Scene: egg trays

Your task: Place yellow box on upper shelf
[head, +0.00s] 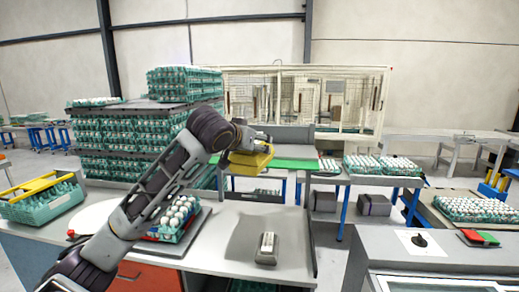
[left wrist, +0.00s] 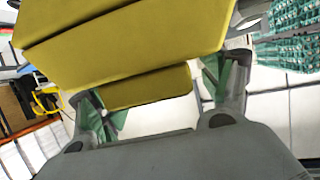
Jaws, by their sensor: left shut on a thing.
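The yellow box (head: 250,160) is held up at the end of my left arm in the head view, in front of the green-topped upper shelf (head: 295,164). In the left wrist view the yellow box (left wrist: 130,45) fills the upper part of the picture. My left gripper (head: 252,146) is shut on it; in the left wrist view its two fingers (left wrist: 160,100) stand on either side of the box's lower part. The gap between box and shelf is hard to judge. My right gripper is not in view.
A grey table (head: 225,240) lies below, with a small grey device (head: 266,248) on it. An egg tray (head: 178,218) sits behind my left forearm. Stacked egg trays (head: 130,145) stand at the left. More trays (head: 380,166) are right of the shelf.

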